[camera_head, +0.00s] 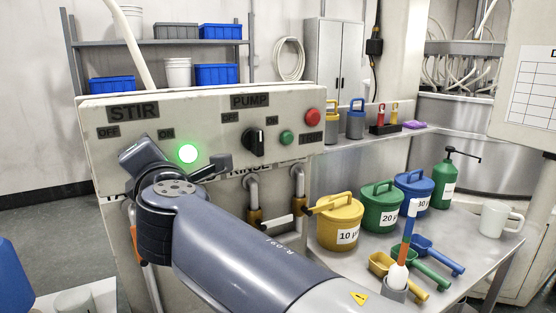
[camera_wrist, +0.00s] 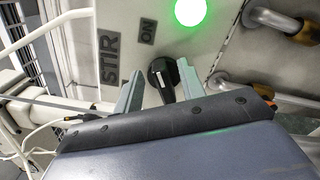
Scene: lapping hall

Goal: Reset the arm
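My arm reaches up to the white control panel (camera_head: 220,115). In the wrist view my gripper (camera_wrist: 160,75) is open, with its two grey fingers apart. The black STIR knob (camera_wrist: 163,78) shows between the fingers, beside the STIR and ON labels. I cannot tell how deep the knob sits between the fingertips or whether they touch it. In the head view my wrist hides this knob. A round green lamp (camera_head: 188,153) glows beside it and also shows bright in the wrist view (camera_wrist: 190,11). No object is held.
The PUMP knob (camera_head: 254,142), a green button (camera_head: 287,138) and a red button (camera_head: 312,118) are to the right. Pipes with brass fittings (camera_head: 297,180) run below. A steel table (camera_head: 470,235) carries yellow (camera_head: 340,218), green (camera_head: 381,210) and blue (camera_head: 414,188) tubs.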

